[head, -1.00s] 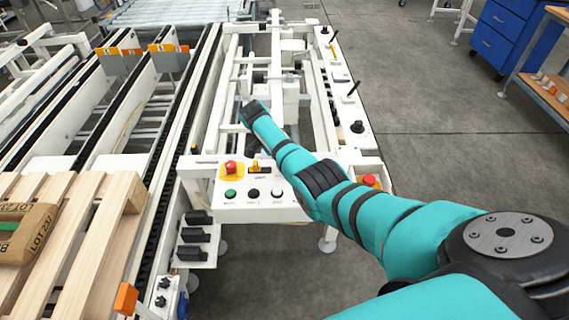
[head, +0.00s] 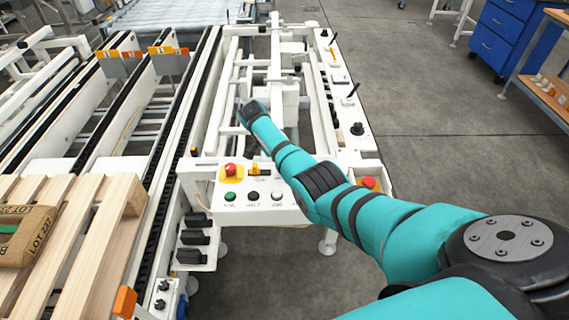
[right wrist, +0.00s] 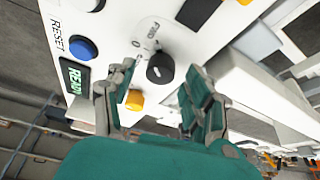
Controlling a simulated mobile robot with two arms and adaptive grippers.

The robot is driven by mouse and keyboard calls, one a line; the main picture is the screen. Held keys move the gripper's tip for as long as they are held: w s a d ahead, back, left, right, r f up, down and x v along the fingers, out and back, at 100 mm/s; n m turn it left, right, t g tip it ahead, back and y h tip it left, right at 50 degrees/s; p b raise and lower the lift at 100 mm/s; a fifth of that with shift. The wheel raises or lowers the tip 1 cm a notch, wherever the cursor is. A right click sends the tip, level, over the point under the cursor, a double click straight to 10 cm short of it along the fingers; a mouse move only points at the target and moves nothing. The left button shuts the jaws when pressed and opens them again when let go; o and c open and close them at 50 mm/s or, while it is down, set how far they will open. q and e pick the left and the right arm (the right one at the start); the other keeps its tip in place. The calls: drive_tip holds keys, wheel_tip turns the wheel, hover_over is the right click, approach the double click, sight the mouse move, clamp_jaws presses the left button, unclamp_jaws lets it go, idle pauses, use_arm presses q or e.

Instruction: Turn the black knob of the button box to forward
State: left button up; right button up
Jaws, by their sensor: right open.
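The black knob (right wrist: 160,68) sits on the white button box (right wrist: 190,48) in the right wrist view. It carries a small white mark; "FWD" and "O" are printed beside it, and I cannot tell which one it points to. My right gripper (right wrist: 160,78) is open, with one finger left of the knob and one right of it in the picture. I cannot tell whether either finger touches it. In the head view my right arm reaches to the white machine frame; its gripper and this knob are not clearly visible there. My left gripper is out of view.
A blue reset button (right wrist: 83,47), a green READY display (right wrist: 74,76) and a yellow button (right wrist: 135,100) are close to the knob. In the head view a panel (head: 292,214) with a red emergency button (head: 231,169) stands below my arm. A wooden pallet (head: 92,230) is at left.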

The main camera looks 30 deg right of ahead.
drive_tip(key=v, duration=1.1)
drive_tip(key=shift+r, duration=0.3)
drive_tip(key=shift+s+f, duration=0.1)
